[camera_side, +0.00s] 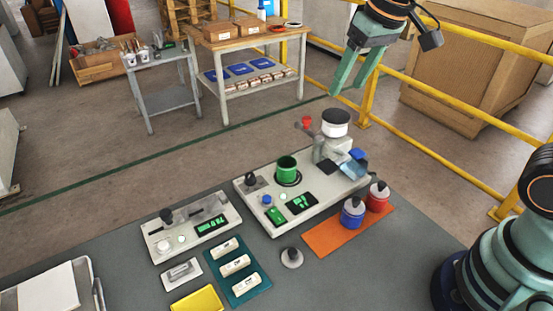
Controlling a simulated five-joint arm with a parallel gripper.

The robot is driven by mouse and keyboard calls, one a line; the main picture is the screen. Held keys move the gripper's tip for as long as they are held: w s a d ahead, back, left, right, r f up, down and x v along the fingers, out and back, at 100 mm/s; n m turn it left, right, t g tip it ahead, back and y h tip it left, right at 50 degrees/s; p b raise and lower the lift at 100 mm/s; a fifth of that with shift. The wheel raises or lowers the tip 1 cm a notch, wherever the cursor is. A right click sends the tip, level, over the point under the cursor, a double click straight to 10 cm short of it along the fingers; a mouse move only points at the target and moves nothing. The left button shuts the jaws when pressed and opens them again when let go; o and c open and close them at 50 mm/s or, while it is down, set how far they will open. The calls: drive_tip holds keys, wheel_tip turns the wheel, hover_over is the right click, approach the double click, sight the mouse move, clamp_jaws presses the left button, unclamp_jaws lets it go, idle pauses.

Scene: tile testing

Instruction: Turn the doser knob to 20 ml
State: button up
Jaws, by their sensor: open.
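A pale panel (330,205) on the grey table carries a green cup (287,170), a dark display (302,203) with green digits too small to read, and a white-capped dispenser (335,123) with a red-ended lever (306,122). A small dark knob (251,180) sits at this panel's left end. A second pale panel (205,240) to the left has another dark knob (166,215) and its own green-lit display (211,225). I cannot tell for sure which knob is the doser's. My gripper (347,90) is open and empty, high above the dispenser, touching nothing.
Blue (353,213) and red (378,196) bottles stand on an orange mat (330,240) in front of the right panel. A teal tray (250,288), a grey knobbed weight (291,258) and a yellow pad (198,300) lie nearer. A yellow railing (450,165) stands behind.

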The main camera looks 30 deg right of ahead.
drive_tip(key=w+a+f+g, duration=0.2)
drive_tip(key=w+a+f, duration=0.1)
drive_tip(key=w+a, duration=0.4)
drive_tip(key=g, duration=0.2)
hover_over(250, 175)
wheel_tip(250, 175, down, 9)
wheel_tip(250, 175, down, 12)
drive_tip(key=shift+r, duration=0.1)
clamp_jaws()
